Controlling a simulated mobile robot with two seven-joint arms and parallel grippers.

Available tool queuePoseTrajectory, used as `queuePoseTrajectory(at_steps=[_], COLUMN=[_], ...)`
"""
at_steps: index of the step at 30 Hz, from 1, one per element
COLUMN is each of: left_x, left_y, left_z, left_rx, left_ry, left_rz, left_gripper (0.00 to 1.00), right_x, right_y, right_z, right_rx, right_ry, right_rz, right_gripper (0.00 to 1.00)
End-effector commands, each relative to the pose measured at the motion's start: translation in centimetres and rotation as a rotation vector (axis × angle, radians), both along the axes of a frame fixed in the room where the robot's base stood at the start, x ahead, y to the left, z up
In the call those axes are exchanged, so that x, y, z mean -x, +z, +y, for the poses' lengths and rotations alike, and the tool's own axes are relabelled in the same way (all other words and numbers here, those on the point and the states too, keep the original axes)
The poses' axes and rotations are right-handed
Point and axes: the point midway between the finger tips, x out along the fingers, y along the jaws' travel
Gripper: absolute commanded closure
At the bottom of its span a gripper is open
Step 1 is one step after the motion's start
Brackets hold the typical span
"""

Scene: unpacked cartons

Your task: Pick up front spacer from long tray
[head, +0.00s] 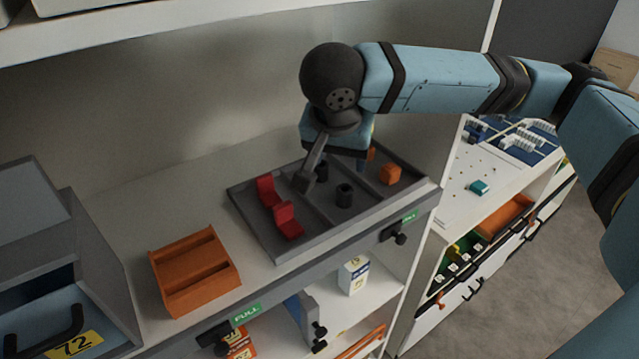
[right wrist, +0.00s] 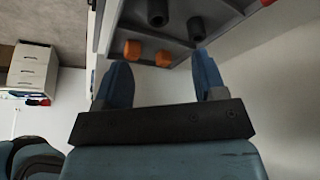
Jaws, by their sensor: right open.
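The long tray (head: 272,243) is dark grey, divided into compartments, and lies on the shelf. The front spacer (head: 344,195), a black cylinder, stands upright in its middle compartment. A second black spacer (head: 321,171) stands behind it, partly hidden by my gripper. My right gripper (head: 335,172) hangs over the back of the tray; its fingertips are partly hidden. In the right wrist view my right gripper (right wrist: 160,64) is open with nothing between its blue fingers. The front spacer (right wrist: 157,12) and the other spacer (right wrist: 197,28) show beyond the fingers, apart from them. My left gripper is not in view.
Red pieces (head: 285,220) lie in the tray's left compartment and orange pieces (head: 390,174) in its right one. An orange rack (head: 194,272) and a grey bin (head: 60,270) stand to the left. The shelf wall is close behind the tray.

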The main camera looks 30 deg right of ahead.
Motion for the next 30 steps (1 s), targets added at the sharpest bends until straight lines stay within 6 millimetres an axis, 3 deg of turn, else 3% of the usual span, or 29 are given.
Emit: queuePoseTrajectory(at_steps=[4,13,23,30], left_x=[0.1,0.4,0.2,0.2], left_y=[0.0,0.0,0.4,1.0], left_z=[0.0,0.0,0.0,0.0], left_rx=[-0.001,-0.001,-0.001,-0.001], left_ry=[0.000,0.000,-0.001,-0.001], left_rz=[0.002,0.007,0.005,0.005], left_gripper=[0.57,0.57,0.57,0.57], right_x=[-0.1,-1.6,-2.3,-3.2], right_y=[-0.7,-5.9,-8.6,-11.9], right_z=[-0.8,-2.4,-3.0,-3.8], right_rx=[0.013,0.011,0.010,0.011], right_ry=[-0.027,-0.025,-0.021,-0.023], right_rz=[0.002,0.000,-0.001,-0.001], right_gripper=[0.36,0.36,0.36,0.36])
